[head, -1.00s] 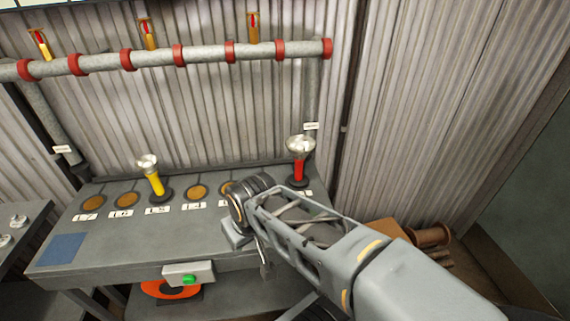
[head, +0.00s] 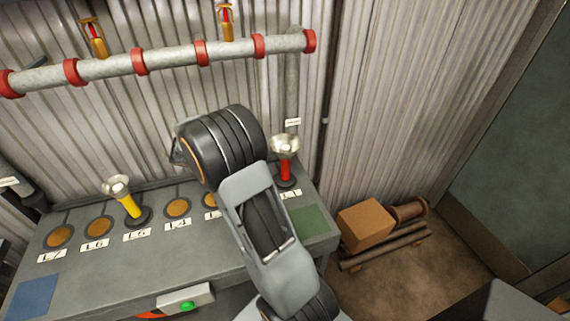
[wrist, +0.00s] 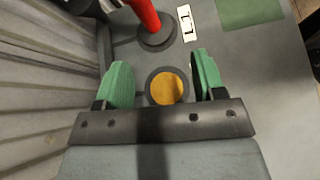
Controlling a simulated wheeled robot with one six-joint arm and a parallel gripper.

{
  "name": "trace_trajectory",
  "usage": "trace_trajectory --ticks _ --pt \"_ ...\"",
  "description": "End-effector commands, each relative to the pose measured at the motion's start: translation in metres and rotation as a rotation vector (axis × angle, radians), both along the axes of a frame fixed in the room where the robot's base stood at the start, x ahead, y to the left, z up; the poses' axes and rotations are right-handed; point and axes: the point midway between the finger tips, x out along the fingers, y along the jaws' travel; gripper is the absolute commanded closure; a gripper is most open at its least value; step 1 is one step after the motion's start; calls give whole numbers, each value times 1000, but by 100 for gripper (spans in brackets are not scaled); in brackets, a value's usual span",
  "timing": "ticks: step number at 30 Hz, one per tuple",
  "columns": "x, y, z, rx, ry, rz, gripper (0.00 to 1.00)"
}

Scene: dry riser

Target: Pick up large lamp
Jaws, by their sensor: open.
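A red lamp (head: 286,161) with a wide silver head stands upright on a dark round base at the bench's right end. In the wrist view the red lamp (wrist: 146,12) is at the top, its head cut off by the frame. A yellow lamp (head: 128,200) with a silver head stands further left, slightly tilted in the picture; its head looks a little smaller. My gripper (wrist: 163,78) is open and empty, its green fingers over the bench either side of an amber disc (wrist: 168,88), short of the red lamp. My arm hides the fingers in the head view.
The grey bench (head: 120,265) carries several amber discs with number labels, a green square (head: 311,222) and a blue square (head: 34,297). A grey pipe with red collars (head: 170,58) runs along the corrugated wall behind.

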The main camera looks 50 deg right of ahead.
Motion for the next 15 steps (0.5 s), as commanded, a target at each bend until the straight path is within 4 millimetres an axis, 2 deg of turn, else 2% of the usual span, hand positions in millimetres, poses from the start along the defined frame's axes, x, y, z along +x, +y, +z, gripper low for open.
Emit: trace_trajectory --ticks 3,6,15 --pt "11 -14 -6 -47 104 35 37" --pt "13 -23 -10 -69 153 50 37" --pt "-7 -65 -30 -80 177 58 37"
